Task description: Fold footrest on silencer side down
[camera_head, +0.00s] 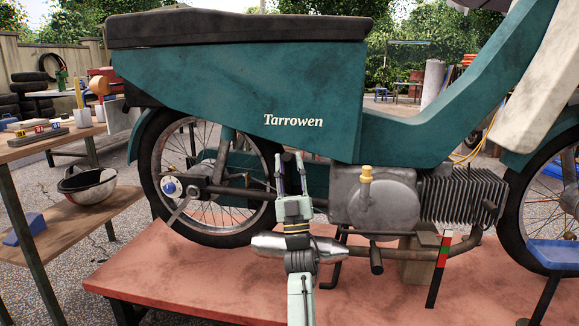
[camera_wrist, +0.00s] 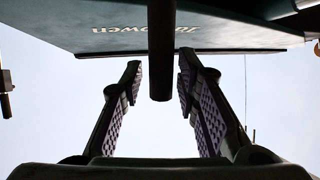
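The motorcycle's teal side panel (camera_head: 240,90) faces me, with the silver silencer (camera_head: 300,249) low on this side. My gripper (camera_head: 290,165) points upward in front of the bike, above the silencer. In the wrist view my gripper (camera_wrist: 160,85) is open, its ribbed fingers apart. A dark round bar (camera_wrist: 161,50), apparently the footrest, shows between the fingers, with visible gaps on both sides. In the head view my gripper largely hides it, so its exact angle is unclear. A separate dark peg (camera_head: 376,260) sticks out below the engine.
The engine case with a yellow cap (camera_head: 366,174) is just right of my gripper. The rear wheel (camera_head: 205,175) is to the left. The bike stands on a red platform (camera_head: 150,262). A wooden bench (camera_head: 50,145) with tools is at the left, a blue stool (camera_head: 553,253) at the right.

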